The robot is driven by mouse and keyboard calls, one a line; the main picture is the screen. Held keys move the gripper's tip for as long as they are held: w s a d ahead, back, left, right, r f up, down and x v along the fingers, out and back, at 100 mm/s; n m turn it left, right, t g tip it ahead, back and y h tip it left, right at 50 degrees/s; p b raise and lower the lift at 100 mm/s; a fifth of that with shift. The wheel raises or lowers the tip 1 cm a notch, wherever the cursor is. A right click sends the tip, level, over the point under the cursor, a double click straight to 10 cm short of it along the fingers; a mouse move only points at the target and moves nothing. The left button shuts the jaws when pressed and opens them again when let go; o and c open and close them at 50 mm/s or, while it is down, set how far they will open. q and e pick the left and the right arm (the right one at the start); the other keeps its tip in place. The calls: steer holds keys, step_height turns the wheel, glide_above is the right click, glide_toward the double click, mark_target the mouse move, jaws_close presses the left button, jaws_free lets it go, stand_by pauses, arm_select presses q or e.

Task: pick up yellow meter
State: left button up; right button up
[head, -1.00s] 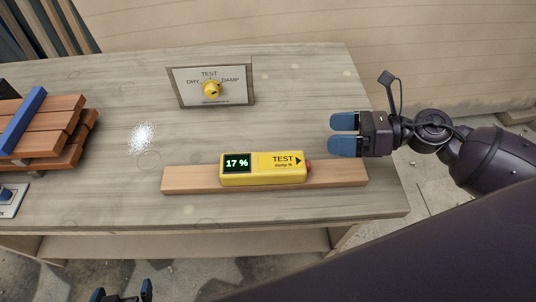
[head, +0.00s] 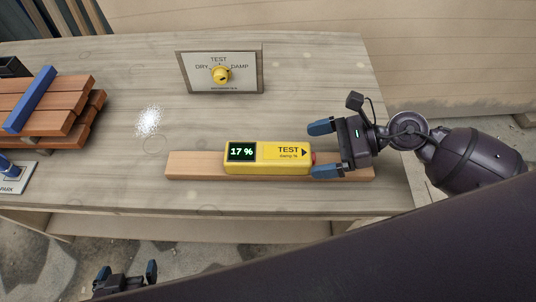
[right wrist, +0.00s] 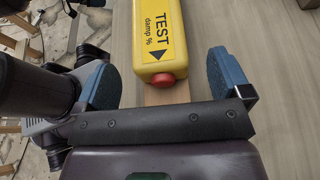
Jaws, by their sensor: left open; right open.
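The yellow meter (head: 268,157) lies on a wooden board (head: 195,166) on the workbench. Its dark screen reads 17 % and its label reads TEST. My right gripper (head: 324,149) is open at the meter's right end, with the red button near its fingers. In the right wrist view the meter (right wrist: 160,35) points its red-button end toward my open right gripper (right wrist: 163,80), between the two blue fingers and a little beyond them. My left gripper (head: 125,272) is open and empty at the bottom left, in front of the bench.
A dial panel (head: 193,80) marked DRY, TEST and DAMP stands behind the meter. White powder (head: 149,122) lies left of it. Stacked brown planks (head: 60,101) with a blue bar (head: 30,100) sit at the left. The bench's right edge is beneath my right arm.

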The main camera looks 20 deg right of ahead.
mark_target(307, 152)
steer(key=shift+x, duration=2.4)
steer(key=shift+s+f, duration=0.1)
steer(key=shift+c, duration=0.3)
steer(key=c, duration=1)
steer(key=shift+c, duration=1.2)
